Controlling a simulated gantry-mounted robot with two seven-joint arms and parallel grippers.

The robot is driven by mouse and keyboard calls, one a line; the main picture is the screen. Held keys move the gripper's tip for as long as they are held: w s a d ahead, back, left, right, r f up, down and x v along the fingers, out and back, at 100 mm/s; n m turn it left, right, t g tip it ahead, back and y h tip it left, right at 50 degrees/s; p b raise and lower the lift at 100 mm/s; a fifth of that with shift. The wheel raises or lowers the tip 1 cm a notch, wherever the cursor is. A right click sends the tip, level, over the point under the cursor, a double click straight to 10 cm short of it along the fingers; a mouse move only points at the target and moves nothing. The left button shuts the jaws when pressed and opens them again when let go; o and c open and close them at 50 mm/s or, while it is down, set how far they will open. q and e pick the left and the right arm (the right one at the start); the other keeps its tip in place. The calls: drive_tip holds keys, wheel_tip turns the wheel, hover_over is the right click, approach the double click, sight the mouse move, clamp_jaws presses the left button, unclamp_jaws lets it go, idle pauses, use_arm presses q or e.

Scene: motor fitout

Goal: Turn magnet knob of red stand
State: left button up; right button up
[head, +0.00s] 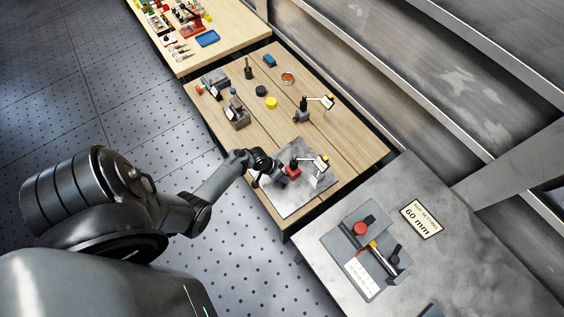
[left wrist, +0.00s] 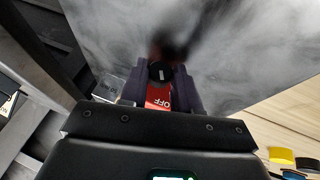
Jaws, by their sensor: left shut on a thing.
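The red magnet stand (head: 293,171) stands on a grey metal plate (head: 290,205) at the near end of the wooden table, with a dial gauge (head: 321,163) on its arm. My left gripper (head: 276,175) is at the left side of the red stand. In the left wrist view the red stand (left wrist: 158,97) shows the word OFF on its face. The black knob (left wrist: 160,72) with a pale mark sits between the two fingers of my left gripper (left wrist: 161,82), which is shut on it. The exact finger contact is dark and blurred. My right gripper is not in view.
A dark stand with a gauge (head: 302,115) stands farther back. A yellow disc (head: 271,103), a black disc (head: 261,91) and grey vise-like blocks (head: 237,115) share the wooden table. A grey side table (head: 420,270) holds a setting card (head: 421,221) reading 60 mm.

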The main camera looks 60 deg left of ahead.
use_arm(q)
drive_tip(key=o, duration=1.1)
drive_tip(key=shift+s, duration=0.1)
drive_tip(key=shift+c, duration=0.2)
drive_tip(key=p+v, duration=0.2)
drive_tip(key=v, duration=0.8)
drive_tip(key=shift+r, duration=0.35)
drive_tip(key=shift+s, duration=0.1)
